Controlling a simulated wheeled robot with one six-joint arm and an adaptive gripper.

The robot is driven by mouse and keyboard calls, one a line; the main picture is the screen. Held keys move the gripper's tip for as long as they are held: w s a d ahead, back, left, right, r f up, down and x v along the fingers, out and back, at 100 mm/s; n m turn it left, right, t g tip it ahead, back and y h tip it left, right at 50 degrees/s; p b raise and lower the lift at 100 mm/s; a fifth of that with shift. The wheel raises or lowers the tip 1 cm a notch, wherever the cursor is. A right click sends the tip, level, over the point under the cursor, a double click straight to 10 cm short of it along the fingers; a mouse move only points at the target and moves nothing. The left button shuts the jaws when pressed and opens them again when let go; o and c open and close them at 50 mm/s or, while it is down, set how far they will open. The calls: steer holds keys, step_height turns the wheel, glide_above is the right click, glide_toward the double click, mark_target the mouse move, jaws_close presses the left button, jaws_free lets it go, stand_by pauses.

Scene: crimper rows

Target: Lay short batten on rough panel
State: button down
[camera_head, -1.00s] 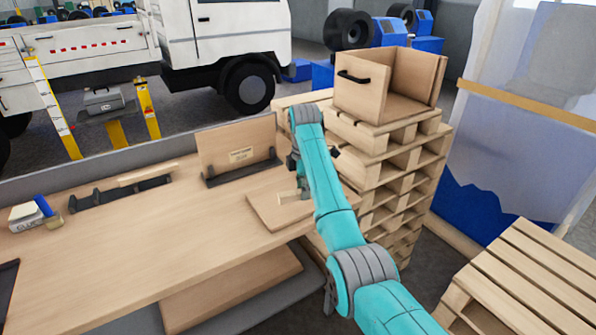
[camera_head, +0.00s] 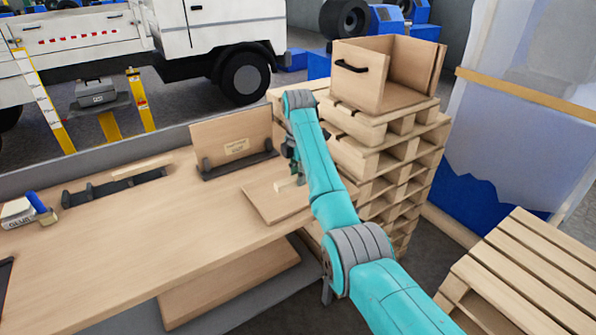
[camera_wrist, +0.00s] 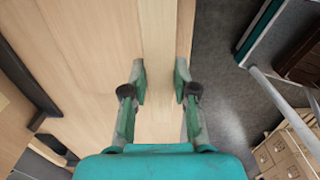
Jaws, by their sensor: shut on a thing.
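The rough panel (camera_head: 268,205) is a pale wooden board lying flat on the bench near its right end. My gripper (camera_head: 294,172) is over the panel, partly hidden by my arm in the head view. The short batten (camera_head: 287,185) is a light wooden strip whose end shows below the gripper. In the wrist view, my gripper (camera_wrist: 159,88) is shut on the batten (camera_wrist: 158,45), with one finger on each side. The batten runs up the picture over the wood. I cannot tell whether it touches the panel.
A labelled upright board (camera_head: 232,135) stands in a black holder behind the panel. A black rack (camera_head: 115,187) with a wooden strip and a glue tub (camera_head: 17,213) are farther left. Stacked pallets (camera_head: 385,160) stand close on the right.

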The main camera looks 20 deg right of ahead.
mark_target(298, 203)
steer(key=shift+f, duration=3.95)
steer(key=c, duration=0.8)
jaws_free()
step_height(298, 203, up, 8)
steer(key=shift+f, duration=0.25)
